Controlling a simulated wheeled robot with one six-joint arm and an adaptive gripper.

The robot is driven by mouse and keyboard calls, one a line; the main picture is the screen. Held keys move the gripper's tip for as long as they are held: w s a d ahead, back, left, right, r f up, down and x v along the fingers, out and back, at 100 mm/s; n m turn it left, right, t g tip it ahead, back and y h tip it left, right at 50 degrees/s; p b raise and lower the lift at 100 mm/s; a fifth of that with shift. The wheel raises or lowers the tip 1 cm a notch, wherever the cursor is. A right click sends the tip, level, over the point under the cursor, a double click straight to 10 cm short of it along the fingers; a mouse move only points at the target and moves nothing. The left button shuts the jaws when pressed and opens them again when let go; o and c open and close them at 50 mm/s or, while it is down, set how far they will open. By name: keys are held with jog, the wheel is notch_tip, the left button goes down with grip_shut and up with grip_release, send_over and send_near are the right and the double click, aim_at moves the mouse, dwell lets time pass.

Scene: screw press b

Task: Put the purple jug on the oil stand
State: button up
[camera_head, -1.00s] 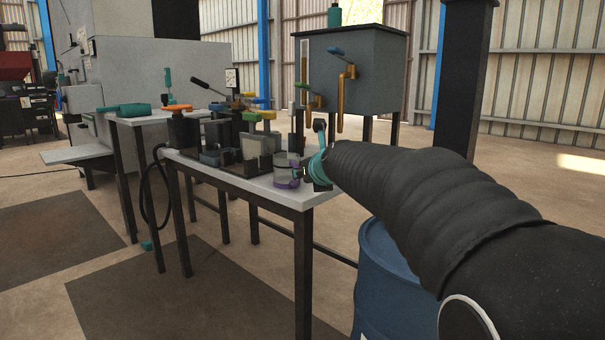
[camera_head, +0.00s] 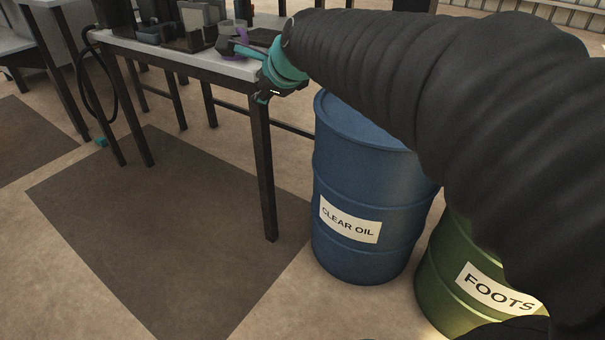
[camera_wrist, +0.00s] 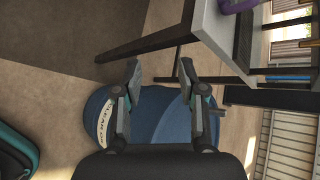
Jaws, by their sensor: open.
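The purple jug (camera_head: 236,48) stands at the near right corner of the table (camera_head: 190,57) in the head view, partly covered by my gripper. Its purple edge also shows at the top of the wrist view (camera_wrist: 238,5). My gripper (camera_wrist: 160,68) is open and empty. In the head view my teal and black gripper (camera_head: 264,97) hangs just off the table's right corner, apart from the jug as far as I can tell. In the wrist view the blue drum shows below and between the fingers. I cannot tell which thing is the oil stand.
A blue drum (camera_head: 345,190) labelled CLEAR OIL and a green drum (camera_head: 455,275) labelled FOOTS stand on the floor under my arm. A table leg (camera_head: 265,165) stands left of the blue drum. Dark items crowd the table.

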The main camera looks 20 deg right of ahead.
jog(key=s+f+n+g, duration=0.1)
jog(key=s+f+n, duration=0.4)
jog(key=s+n, duration=0.2)
jog(key=s+d+f+n+g+h, duration=0.1)
jog(key=s+f+n, duration=0.4)
jog(key=s, duration=0.5)
jog(key=s+f+n+g+h, duration=0.1)
jog(key=s+f+n+g, duration=0.2)
jog(key=s+f+n, duration=0.2)
jog(key=s+n, duration=0.3)
jog(key=n, duration=0.2)
jog(key=shift+s+d+f, duration=0.15)
jog(key=shift+d+f, duration=0.1)
jog(key=shift+d, duration=0.1)
